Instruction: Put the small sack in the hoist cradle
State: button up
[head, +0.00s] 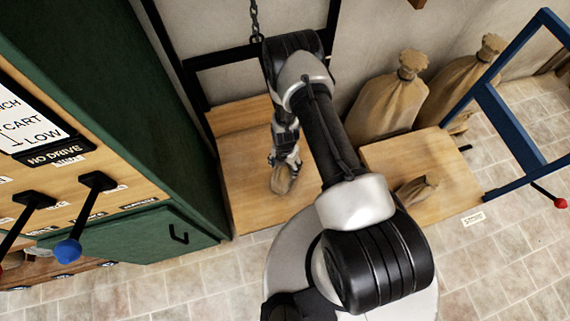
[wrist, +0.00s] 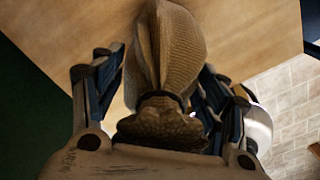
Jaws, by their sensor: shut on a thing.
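My gripper (head: 285,160) is shut on a small tan sack (head: 283,182) by its tied neck. In the wrist view the sack (wrist: 170,45) hangs between the two fingers, its dark tie and bunched top nearest the camera. The sack is over the wooden platform of what looks like the hoist cradle (head: 245,205), which has a dark frame behind it and a chain (head: 254,20) above. I cannot tell whether the sack touches the wood. A similar small sack (head: 417,187) lies on another wooden platform (head: 455,205) to the right, partly behind my arm.
A green cabinet (head: 140,235) with levers, one blue-knobbed (head: 68,250), stands close on the left of the cradle. Two big tied sacks (head: 385,105) (head: 460,85) stand by the wall. A blue frame (head: 505,120) rises at the right. Tiled floor is open in front.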

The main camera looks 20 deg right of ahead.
jog(key=o, duration=2.1)
notch_tip(320, 180, up, 12)
jog(key=p, duration=0.5)
jog(key=shift+r, duration=0.15)
jog(key=shift+s, duration=0.1)
